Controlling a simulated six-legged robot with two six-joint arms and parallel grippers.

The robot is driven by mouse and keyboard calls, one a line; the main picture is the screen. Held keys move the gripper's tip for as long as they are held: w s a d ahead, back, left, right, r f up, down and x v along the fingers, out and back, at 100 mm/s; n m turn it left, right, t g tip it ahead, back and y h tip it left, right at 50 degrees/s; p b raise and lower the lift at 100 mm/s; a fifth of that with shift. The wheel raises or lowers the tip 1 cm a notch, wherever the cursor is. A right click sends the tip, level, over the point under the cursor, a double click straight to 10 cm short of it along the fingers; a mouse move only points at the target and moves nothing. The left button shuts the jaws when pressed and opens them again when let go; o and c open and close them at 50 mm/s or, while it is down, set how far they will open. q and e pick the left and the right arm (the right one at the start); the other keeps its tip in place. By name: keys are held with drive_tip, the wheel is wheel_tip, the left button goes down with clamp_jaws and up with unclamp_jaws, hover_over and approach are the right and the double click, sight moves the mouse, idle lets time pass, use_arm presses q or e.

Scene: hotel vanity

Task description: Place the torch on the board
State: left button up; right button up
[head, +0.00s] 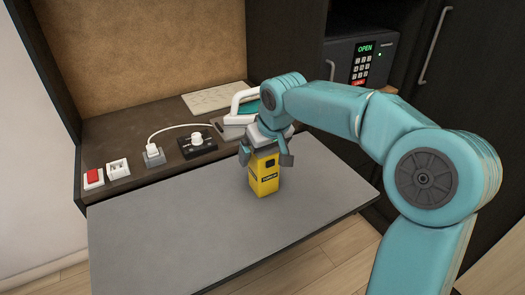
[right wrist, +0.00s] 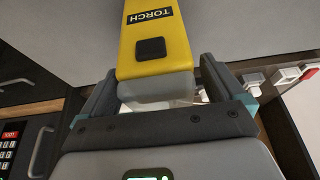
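The yellow torch (head: 265,177), with a black label, is upright over the grey board (head: 180,225), and its lower end appears to rest on the board near the back right. My right gripper (head: 267,158) is over its upper end, with one finger on each side. In the right wrist view the torch (right wrist: 153,55) shows its grey end and black button between the fingers of my right gripper (right wrist: 158,75). Narrow gaps seem to show between fingers and torch, so the gripper looks slightly open. My left gripper is not in view.
Behind the board, a dark counter holds a red switch (head: 93,179), a white socket (head: 118,168), a plug on a grey block (head: 154,156), a black unit with a knob (head: 197,145) and an iron (head: 240,112). A safe (head: 362,65) stands at the back right. The board's left and front are clear.

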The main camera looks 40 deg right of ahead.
drive_tip(key=shift+r, duration=0.3)
drive_tip(key=p+v, duration=0.2)
drive_tip(key=v, duration=0.9)
drive_tip(key=shift+s+r, duration=0.3)
